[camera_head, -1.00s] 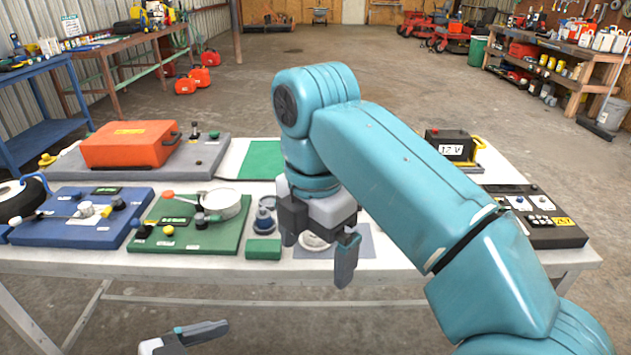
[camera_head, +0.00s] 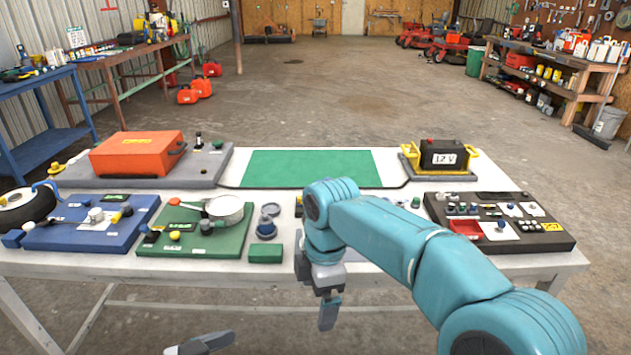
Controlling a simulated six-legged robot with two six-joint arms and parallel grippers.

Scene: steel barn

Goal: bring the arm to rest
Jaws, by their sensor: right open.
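My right arm (camera_head: 420,245) is teal and comes in from the lower right, bent at its elbow in front of the table's near edge. My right gripper (camera_head: 316,290) hangs fingers down at the near edge of the table, with its jaws apart and nothing between them. It partly covers the near middle of the white table (camera_head: 200,266). My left gripper (camera_head: 200,346) shows only in part at the bottom edge; its jaw opening cannot be made out.
A green board (camera_head: 240,248) with a pan (camera_head: 227,208) and a small green block (camera_head: 265,253) lie left of the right gripper. A dark panel (camera_head: 535,240) and a battery (camera_head: 445,154) stand right. A green mat (camera_head: 312,168) lies clear at the back.

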